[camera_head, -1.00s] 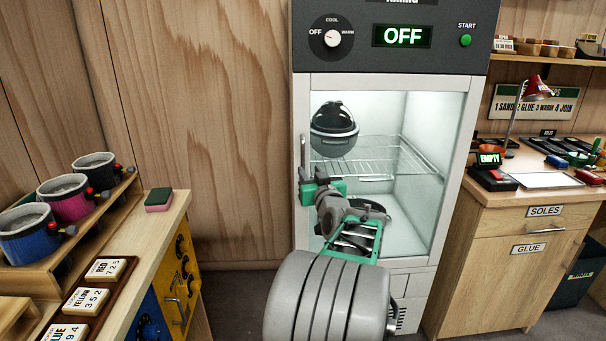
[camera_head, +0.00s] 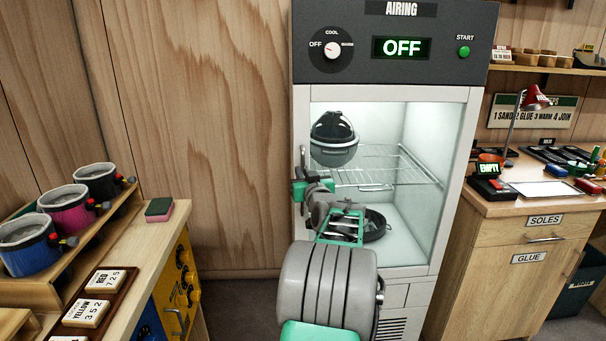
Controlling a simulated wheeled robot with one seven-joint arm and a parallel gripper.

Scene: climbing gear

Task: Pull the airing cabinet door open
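The airing cabinet (camera_head: 393,94) stands ahead of me, with a dark top panel and a display reading OFF. Its glass-fronted door (camera_head: 450,180) appears shut, framed in pale grey. A thin vertical handle (camera_head: 303,160) shows on the door's left edge; its lower part is hidden behind my gripper. My gripper (camera_head: 299,190) is at the handle's lower part, at the left edge of the door. My arm covers the lower left of the door. I cannot tell whether the fingers are open or closed around the handle.
A wooden bench (camera_head: 500,205) with a red lamp (camera_head: 535,98) stands on the right. Inside the cabinet are a wire rack (camera_head: 385,170) and a dark helmet (camera_head: 333,138).

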